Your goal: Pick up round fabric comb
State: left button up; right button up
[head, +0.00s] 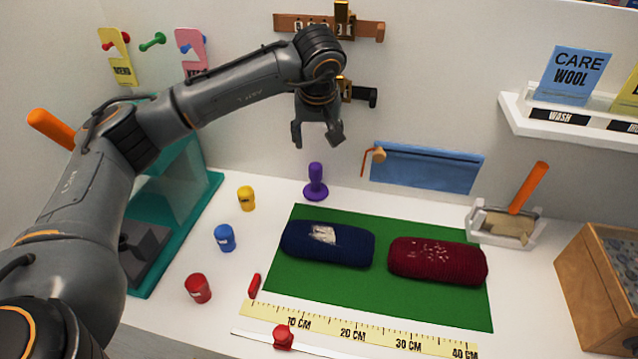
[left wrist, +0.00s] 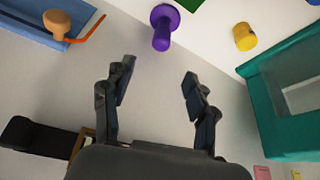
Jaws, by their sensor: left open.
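My left gripper (head: 318,138) hangs open and empty in front of the wall, above the back of the table. Its two fingers stand apart in the left wrist view (left wrist: 157,78). I cannot tell for sure which thing is the round fabric comb. A small round tan head with a thin orange rod (head: 378,154) is at the blue wall panel, right of the gripper; it also shows in the left wrist view (left wrist: 57,22). A purple round-based stamp-like piece (head: 316,184) stands upright on the table below the gripper, apart from it; it shows beyond the fingertips (left wrist: 162,27).
A navy roll (head: 328,245) and a dark red roll (head: 437,262) lie on a green mat (head: 380,294). Yellow, blue and red pots (head: 198,288) stand left. A teal frame (head: 205,185) is at left. A white tray (head: 503,236) holds an orange-handled tool.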

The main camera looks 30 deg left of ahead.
pick_arm(q)
jog(key=b, duration=0.3)
send_over(316, 164)
jog(key=s+d, duration=0.2)
jog(key=s, duration=0.1)
notch_tip(316, 164, down, 5)
jog(key=shift+w+a+f, duration=0.3)
jog(key=shift+a+f, duration=0.05)
jog(key=shift+f, duration=0.05)
jog(key=shift+w+f, duration=0.1)
jog(key=shift+f, duration=0.15)
jog(key=b+x, duration=0.3)
jog(key=x, duration=0.1)
jog(key=shift+w+a+f+b, duration=0.1)
jog(key=shift+a+f+b, duration=0.1)
jog(key=shift+f+b, duration=0.1)
jog(key=shift+w, duration=0.15)
jog(key=shift+r, duration=0.1)
grip_shut()
